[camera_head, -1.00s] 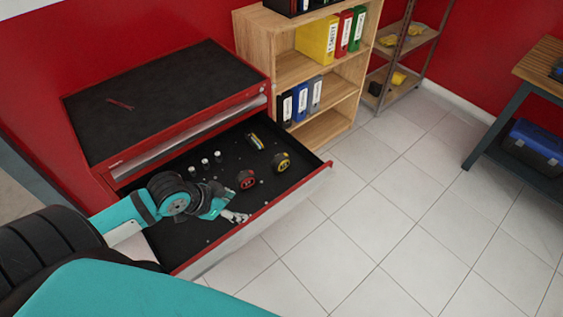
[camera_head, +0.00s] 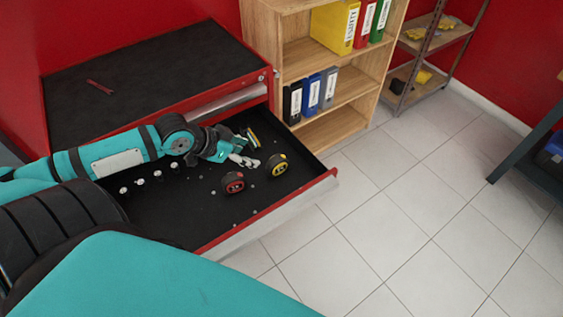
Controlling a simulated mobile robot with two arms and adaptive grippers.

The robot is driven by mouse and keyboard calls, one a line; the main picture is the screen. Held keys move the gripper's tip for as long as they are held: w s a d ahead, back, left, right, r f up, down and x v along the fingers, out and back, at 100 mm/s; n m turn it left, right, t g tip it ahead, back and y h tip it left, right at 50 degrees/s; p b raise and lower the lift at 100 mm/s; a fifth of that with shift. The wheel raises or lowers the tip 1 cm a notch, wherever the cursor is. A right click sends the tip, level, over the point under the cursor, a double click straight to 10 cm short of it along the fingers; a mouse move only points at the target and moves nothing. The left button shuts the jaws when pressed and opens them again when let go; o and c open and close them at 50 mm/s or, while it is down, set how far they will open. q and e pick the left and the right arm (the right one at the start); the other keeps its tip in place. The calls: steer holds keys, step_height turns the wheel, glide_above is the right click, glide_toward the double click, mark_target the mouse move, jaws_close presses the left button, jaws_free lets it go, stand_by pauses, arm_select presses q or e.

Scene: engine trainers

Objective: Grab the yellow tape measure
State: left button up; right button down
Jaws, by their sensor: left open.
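The yellow tape measure (camera_head: 277,165) is a round black-and-yellow piece in the open drawer (camera_head: 165,215), near its right end. A red tape measure (camera_head: 233,183) lies to its left and a little nearer to me. My left gripper (camera_head: 254,163) is open over the drawer, just left of the yellow tape measure, with no object between its fingers. I cannot tell exactly how high it is above the drawer floor. My right gripper is not in view.
A yellow-and-dark tool (camera_head: 253,138) lies behind the gripper. Several small sockets (camera_head: 140,182) stand at the drawer's left. A wooden shelf (camera_head: 290,60) stands close behind the drawer's right end.

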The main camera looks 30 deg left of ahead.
arm_select(q)
glide_toward(274, 160)
steer(key=w+f, duration=0.1)
steer(key=f, duration=0.1)
steer(key=x, duration=0.6)
steer(key=shift+w+d, duration=0.35)
steer(key=shift+d, duration=0.05)
steer(key=x, duration=0.5)
steer(key=shift+w+d+r+p, duration=0.15)
steer(key=shift+w+p, duration=0.2)
steer(key=shift+w, duration=0.05)
steer(key=shift+w+d+f, duration=0.1)
steer(key=shift+w+f, duration=0.05)
steer(key=shift+f, duration=0.1)
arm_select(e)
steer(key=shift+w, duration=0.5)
arm_select(q)
steer(key=shift+c, duration=0.3)
steer(key=shift+r, duration=0.1)
jaws_close()
